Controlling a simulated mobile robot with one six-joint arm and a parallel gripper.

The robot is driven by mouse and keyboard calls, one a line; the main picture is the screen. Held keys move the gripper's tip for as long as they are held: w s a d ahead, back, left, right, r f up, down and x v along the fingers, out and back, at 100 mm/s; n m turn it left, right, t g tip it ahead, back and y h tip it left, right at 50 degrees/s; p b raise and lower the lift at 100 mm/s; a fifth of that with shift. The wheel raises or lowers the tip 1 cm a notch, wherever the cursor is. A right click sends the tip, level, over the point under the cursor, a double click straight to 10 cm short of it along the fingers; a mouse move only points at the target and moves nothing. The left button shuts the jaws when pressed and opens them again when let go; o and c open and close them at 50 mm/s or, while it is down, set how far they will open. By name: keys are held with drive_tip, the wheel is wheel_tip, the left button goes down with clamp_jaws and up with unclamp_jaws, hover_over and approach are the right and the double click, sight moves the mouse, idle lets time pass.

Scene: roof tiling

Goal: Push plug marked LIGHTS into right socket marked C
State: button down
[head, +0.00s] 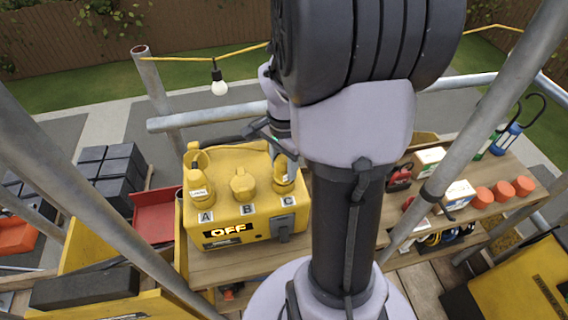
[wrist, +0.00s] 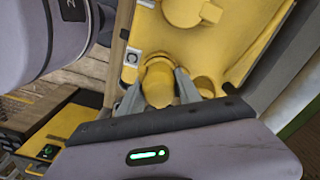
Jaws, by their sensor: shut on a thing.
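The yellow power box (head: 225,222) stands on the bench with sockets marked A, B and C on its front. A yellow plug (head: 284,178) with a pale label sits at socket C, the right one. My gripper (head: 285,155) is shut on it from behind; its fingers also show on either side of the plug's yellow body in the wrist view (wrist: 158,88). The label's lettering is too small to read. I cannot tell how deep the plug sits. Another labelled yellow plug (head: 198,188) is at A, and a yellow cap (head: 243,184) is at B.
The box's display reads OFF (head: 229,231). A red tray (head: 155,215) lies left of the box. Scaffold poles (head: 470,120) cross the view on both sides. Small boxes (head: 458,194) and orange cups (head: 503,190) stand on the bench at right. A bulb (head: 219,85) hangs behind.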

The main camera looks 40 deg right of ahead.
drive_tip(key=c, duration=1.1)
unclamp_jaws()
wheel_tip(320, 180, up, 11)
drive_tip(key=p, duration=0.9)
